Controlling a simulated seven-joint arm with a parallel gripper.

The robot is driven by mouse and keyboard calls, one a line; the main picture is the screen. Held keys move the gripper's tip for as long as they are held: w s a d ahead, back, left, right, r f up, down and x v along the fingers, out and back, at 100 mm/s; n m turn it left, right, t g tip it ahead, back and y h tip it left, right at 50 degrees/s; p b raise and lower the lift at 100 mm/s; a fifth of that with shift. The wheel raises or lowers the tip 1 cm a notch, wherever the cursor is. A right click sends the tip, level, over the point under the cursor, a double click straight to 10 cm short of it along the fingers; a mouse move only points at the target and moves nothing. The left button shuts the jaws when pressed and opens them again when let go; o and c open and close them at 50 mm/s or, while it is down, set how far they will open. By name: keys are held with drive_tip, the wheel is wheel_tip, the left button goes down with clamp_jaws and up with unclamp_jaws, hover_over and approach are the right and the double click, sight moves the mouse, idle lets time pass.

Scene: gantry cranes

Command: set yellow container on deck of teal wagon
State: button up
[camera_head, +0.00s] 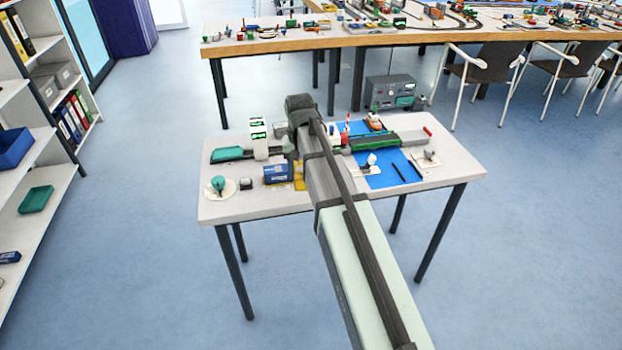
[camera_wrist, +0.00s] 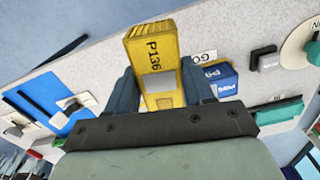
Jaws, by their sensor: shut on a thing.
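The yellow container marked P136 (camera_wrist: 152,55) stands between the two dark fingers of my gripper (camera_wrist: 160,88) in the wrist view. The gripper is shut on it. In the head view, part of the yellow container (camera_head: 299,171) shows beside my arm, which hides my fingers. I cannot tell whether it touches the table. The teal wagon (camera_head: 230,154) is at the table's left back, with its deck looking bare. A teal piece, likely the same wagon, shows at the lower right of the wrist view (camera_wrist: 281,112).
A blue container (camera_head: 276,174) lies just left of the yellow one. A white gantry crane (camera_head: 259,138) stands between the wagon and my arm. A teal knob on a round disc (camera_head: 218,184) and a dark block (camera_head: 246,184) sit front left. A blue mat (camera_head: 370,175) lies right.

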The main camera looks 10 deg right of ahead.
drive_tip(key=w+a+r+m, duration=0.45)
drive_tip(key=w+a, duration=0.35)
drive_tip(key=w, duration=0.2)
drive_tip(key=w+a+r+m, duration=0.4)
drive_tip(key=w+a+r, duration=0.3)
drive_tip(key=w, duration=0.4)
drive_tip(key=shift+w+a+f+m, duration=0.7)
drive_tip(key=shift+a+f+m, duration=0.6)
drive_tip(key=shift+f, duration=1.1)
drive_tip(key=shift+w+a+f+m, duration=0.75)
drive_tip(key=shift+a+f+m, duration=0.45)
drive_tip(key=shift+f, duration=1.15)
drive_tip(key=shift+w+a+f+m, duration=0.7)
drive_tip(key=shift+a+f+m, duration=0.6)
drive_tip(key=shift+f, duration=1.1)
drive_tip(key=shift+d+f, duration=0.1)
drive_tip(key=shift+f, duration=0.65)
drive_tip(key=o, duration=1.1)
drive_tip(key=shift+c, duration=0.2)
drive_tip(key=shift+r, duration=0.15)
